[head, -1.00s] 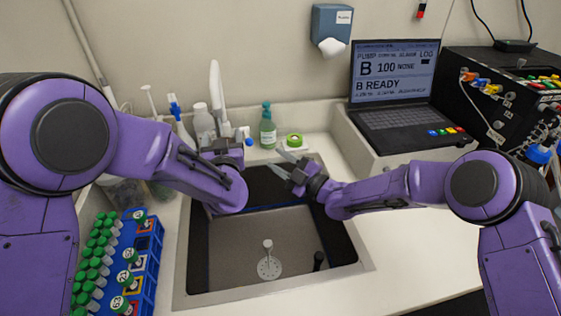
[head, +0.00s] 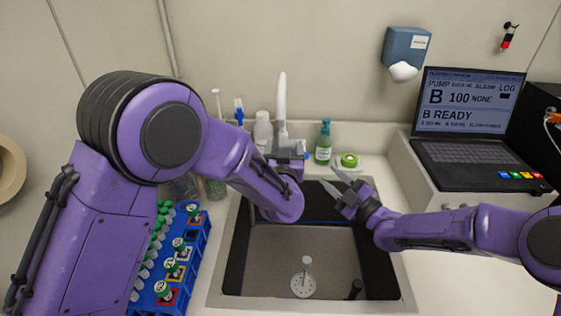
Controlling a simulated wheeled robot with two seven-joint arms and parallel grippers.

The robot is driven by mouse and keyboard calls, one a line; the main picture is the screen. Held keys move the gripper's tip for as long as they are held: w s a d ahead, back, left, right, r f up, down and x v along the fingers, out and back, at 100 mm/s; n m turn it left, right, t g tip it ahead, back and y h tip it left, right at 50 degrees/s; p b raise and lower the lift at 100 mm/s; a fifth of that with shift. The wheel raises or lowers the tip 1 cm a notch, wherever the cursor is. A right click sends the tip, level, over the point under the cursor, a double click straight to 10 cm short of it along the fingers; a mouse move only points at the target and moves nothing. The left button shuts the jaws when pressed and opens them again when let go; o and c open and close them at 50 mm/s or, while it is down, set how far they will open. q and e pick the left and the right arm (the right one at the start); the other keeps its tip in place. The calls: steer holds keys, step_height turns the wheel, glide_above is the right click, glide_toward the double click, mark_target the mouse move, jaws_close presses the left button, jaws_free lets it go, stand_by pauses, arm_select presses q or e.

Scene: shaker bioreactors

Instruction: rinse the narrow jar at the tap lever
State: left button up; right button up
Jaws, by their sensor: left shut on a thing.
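The white tap (head: 281,97) stands upright behind the sink. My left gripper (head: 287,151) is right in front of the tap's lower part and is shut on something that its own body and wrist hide. A small blue piece (head: 306,155) shows just right of this gripper; I cannot tell whether it belongs to the tap lever. My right gripper (head: 325,184) is over the back right of the sink, its fingers spread and pointing left, with nothing visible between them. I cannot make out the narrow jar.
The sink (head: 270,262) has a drain piece with an upright stem (head: 303,284). A blue rack (head: 190,262) of green-capped tubes stands left. A green soap bottle (head: 323,145) and green tape roll (head: 349,160) stand behind. A laptop (head: 470,120) is at the right.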

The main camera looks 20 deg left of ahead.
mark_target(308, 157)
steer(key=shift+s+d+r+m+t+h, duration=0.1)
steer(key=shift+s+r+m+t+h, duration=0.1)
steer(key=shift+m+t+h, duration=0.4)
steer(key=shift+h, duration=0.7)
steer(key=x, duration=1.1)
steer(key=shift+s+a, duration=0.15)
steer(key=shift+a, duration=0.4)
